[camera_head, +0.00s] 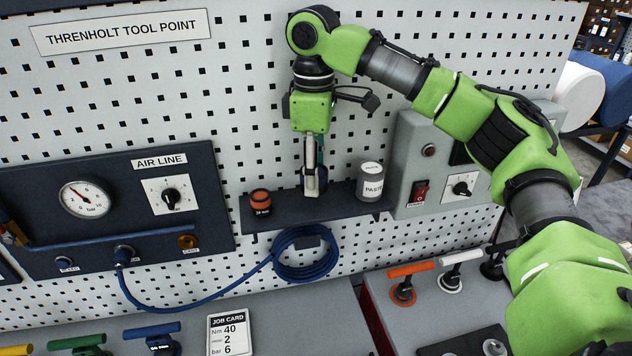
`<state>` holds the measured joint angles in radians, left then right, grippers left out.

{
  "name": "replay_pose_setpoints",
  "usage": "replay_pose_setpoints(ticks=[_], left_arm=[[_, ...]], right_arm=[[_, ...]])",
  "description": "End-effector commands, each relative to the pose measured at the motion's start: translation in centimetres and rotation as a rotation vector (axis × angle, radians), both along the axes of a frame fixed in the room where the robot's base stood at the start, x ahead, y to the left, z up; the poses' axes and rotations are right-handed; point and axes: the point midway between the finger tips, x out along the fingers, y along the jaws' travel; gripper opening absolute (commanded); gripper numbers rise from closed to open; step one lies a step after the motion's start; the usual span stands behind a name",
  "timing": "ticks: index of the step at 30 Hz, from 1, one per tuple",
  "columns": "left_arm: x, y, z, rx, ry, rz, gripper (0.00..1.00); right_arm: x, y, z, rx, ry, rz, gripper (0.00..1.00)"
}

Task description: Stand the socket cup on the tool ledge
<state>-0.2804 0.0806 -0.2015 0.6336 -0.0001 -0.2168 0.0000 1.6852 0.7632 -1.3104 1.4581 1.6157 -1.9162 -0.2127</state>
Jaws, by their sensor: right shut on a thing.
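The dark tool ledge (338,206) juts from the pegboard in the middle of the view. A small orange and black cup (260,201) marked 24 mm stands upright at the ledge's left end. I cannot read any mark on the blue thing. My left gripper is not in view.
A grey paste tin (370,183) stands at the ledge's right end. A coiled blue hose (306,256) hangs below the ledge. The air line panel (100,215) is to the left, and a grey switch box (421,170) is close on the right.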

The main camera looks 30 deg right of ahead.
Motion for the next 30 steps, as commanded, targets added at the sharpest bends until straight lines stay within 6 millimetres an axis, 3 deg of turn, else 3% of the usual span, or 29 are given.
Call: replay_pose_setpoints(ticks=[3, 10, 21, 22, 23, 30], left_arm=[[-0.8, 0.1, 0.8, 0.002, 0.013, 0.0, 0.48], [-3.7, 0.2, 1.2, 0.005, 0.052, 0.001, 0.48], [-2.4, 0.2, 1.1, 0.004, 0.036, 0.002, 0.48], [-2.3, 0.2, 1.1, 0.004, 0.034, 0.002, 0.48], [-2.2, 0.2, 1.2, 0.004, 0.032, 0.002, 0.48], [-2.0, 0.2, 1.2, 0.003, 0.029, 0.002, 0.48]], right_arm=[[0.5, -0.8, -1.0, -0.002, 0.002, -0.003, 0.07], [0.5, -0.6, -3.8, -0.001, -0.001, 0.0, 0.07], [0.5, -0.6, -4.3, 0.0, 0.0, -0.001, 0.07], [0.5, -0.6, -4.3, 0.0, 0.0, -0.001, 0.43], [0.5, -0.6, -4.3, 0.0, 0.0, -0.001, 0.51], [0.5, -0.6, -4.2, -0.001, -0.001, -0.001, 0.52]])
